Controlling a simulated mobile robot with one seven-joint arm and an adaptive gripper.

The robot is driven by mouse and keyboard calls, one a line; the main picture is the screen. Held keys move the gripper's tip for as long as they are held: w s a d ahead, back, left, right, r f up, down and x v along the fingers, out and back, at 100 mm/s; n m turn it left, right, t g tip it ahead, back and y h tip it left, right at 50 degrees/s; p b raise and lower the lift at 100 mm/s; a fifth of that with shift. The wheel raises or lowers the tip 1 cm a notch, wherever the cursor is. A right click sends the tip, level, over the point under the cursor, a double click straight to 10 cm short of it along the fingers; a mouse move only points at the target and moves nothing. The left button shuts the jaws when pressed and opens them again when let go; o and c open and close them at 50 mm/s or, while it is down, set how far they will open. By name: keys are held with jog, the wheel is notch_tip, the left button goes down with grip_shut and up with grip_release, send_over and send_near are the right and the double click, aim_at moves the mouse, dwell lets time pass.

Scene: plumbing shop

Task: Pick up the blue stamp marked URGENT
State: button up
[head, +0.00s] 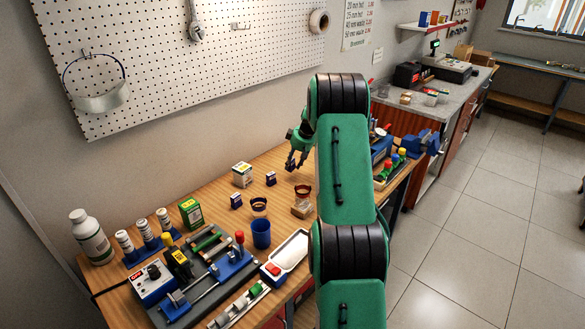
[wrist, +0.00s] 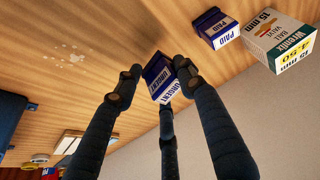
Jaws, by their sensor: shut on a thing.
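The blue stamp marked URGENT (wrist: 160,80) is between the dark fingers of my gripper (wrist: 155,82) in the wrist view. Its white label faces the camera. The fingers are shut on it from its sides. Whether it touches the wooden top or hangs just above it, I cannot tell. In the head view my gripper (head: 292,162) is low over the far part of the bench, and I cannot make out the stamp in it. Another blue stamp, marked PAID (wrist: 216,28), stands apart from the fingers at the upper right of the wrist view.
A BALL VALVE box (wrist: 280,40) stands beside the PAID stamp. In the head view two small dark blue blocks, (head: 271,178) and (head: 236,201), stand near a white box (head: 242,174). A blue cup (head: 261,234) and a white tray (head: 291,251) are nearer.

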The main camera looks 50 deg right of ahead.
jog(key=shift+r+p, duration=0.45)
jog(key=shift+r, duration=2.3)
